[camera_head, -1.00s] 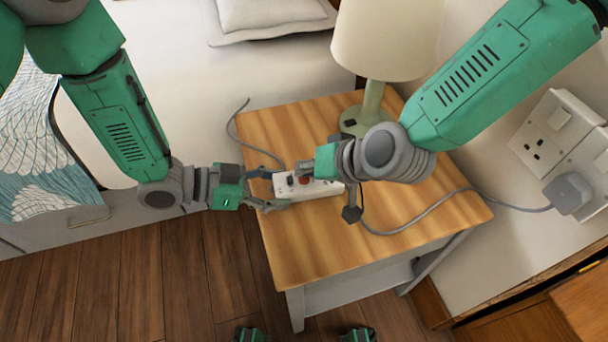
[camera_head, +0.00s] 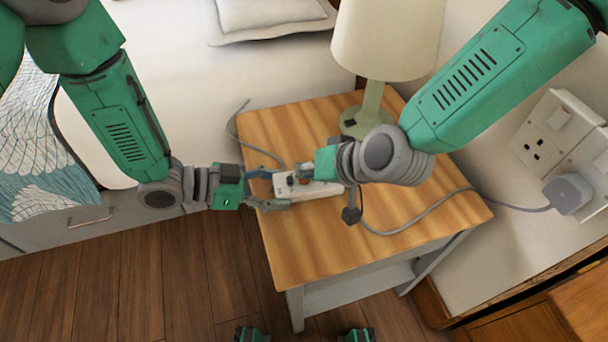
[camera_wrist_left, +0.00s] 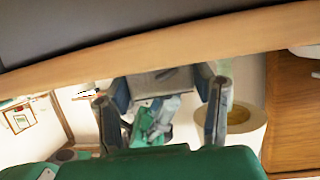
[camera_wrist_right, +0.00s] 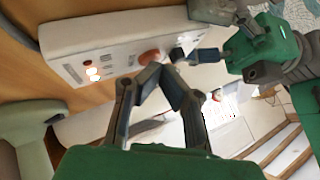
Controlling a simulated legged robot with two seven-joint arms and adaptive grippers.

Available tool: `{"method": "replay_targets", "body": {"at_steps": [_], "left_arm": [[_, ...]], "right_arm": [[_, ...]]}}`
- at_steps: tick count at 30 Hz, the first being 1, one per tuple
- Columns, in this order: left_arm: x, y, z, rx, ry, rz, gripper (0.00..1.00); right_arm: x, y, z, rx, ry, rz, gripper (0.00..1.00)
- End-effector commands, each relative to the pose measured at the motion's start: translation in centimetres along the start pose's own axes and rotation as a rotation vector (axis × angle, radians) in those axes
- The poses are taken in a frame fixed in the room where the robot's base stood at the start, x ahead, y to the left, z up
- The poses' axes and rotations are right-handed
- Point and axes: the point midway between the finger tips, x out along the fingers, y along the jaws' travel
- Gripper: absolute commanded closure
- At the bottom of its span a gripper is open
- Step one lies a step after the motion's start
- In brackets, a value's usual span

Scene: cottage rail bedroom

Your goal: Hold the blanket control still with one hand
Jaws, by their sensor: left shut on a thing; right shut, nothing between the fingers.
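The blanket control (camera_head: 318,190) is a white box with a red-orange knob, on the bedside table. The right wrist view shows its face (camera_wrist_right: 88,45) with small switches and lights. My left gripper (camera_head: 268,188) is shut on the control's left end, with one finger on the far side and one on the near side. It also shows in the right wrist view (camera_wrist_right: 208,38). My right gripper (camera_head: 300,171) is shut and empty, its fingertips (camera_wrist_right: 165,76) close beside the knob. I cannot tell whether they touch it. The left wrist view is hard to read.
A lamp (camera_head: 385,40) stands at the back of the wooden table (camera_head: 310,255). A grey cord (camera_head: 425,215) runs right to a plug (camera_head: 568,193) in the wall socket. Another cord trails toward the bed (camera_head: 180,75). The table's front is clear.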

Motion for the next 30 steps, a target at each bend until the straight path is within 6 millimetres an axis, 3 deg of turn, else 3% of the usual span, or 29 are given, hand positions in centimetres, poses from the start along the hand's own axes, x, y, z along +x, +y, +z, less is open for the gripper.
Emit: {"method": "replay_targets", "body": {"at_steps": [19, 30], "left_arm": [[0.0, 0.0, 0.1, -0.001, -0.003, 0.0, 0.83], [0.0, 0.0, 0.1, -0.001, -0.003, 0.0, 0.83]], "right_arm": [[-1.2, -0.9, -0.9, 0.0, 0.001, 0.0, 1.0], [-3.7, -2.7, -2.7, -0.001, 0.003, -0.001, 1.0]]}}
